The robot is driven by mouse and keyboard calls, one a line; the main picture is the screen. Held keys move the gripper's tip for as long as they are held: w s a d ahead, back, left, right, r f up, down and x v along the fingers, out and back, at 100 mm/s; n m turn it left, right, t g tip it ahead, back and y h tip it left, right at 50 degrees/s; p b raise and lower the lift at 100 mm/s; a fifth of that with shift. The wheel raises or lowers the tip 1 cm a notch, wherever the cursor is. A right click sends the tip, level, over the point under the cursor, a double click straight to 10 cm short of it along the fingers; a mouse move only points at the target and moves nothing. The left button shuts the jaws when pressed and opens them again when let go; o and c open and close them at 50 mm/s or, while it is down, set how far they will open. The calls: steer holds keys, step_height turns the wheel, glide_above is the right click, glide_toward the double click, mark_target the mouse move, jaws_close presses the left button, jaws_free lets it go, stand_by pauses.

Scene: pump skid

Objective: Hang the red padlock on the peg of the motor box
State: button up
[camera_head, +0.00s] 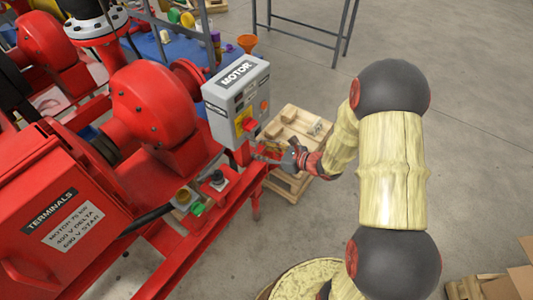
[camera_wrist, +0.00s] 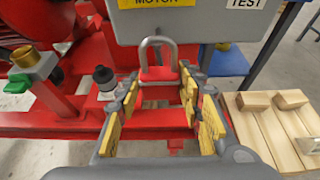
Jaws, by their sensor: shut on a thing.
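The red padlock (camera_wrist: 158,73) is between the yellow-padded fingers of my gripper (camera_wrist: 158,92) in the wrist view. Its grey shackle points up and stands in front of the lower part of the grey motor box (camera_wrist: 205,27). In the head view the motor box (camera_head: 236,100) carries a MOTOR label and a yellow and red switch. My gripper (camera_head: 270,152) is just below and right of the box there. The padlock is hard to make out in that view. I cannot make out the peg in either view.
Red pump machinery (camera_head: 150,110) and a red frame rail (camera_head: 190,255) lie left of my gripper. A wooden pallet (camera_head: 295,135) with blocks is on the floor behind it. A black-capped fitting (camera_wrist: 104,78) and a green-handled valve (camera_wrist: 28,68) stand on the frame at left.

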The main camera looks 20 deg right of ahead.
steer(key=shift+w+a+f, duration=0.15)
steer(key=shift+w+a, duration=0.7)
steer(key=shift+w, duration=0.3)
steer(key=shift+w+a+f+b, duration=0.3)
steer(key=shift+w+f+b, duration=0.15)
steer(key=shift+b, duration=0.3)
steer(key=o, duration=1.3)
steer(key=shift+o, duration=0.2)
steer(key=v, duration=1.2)
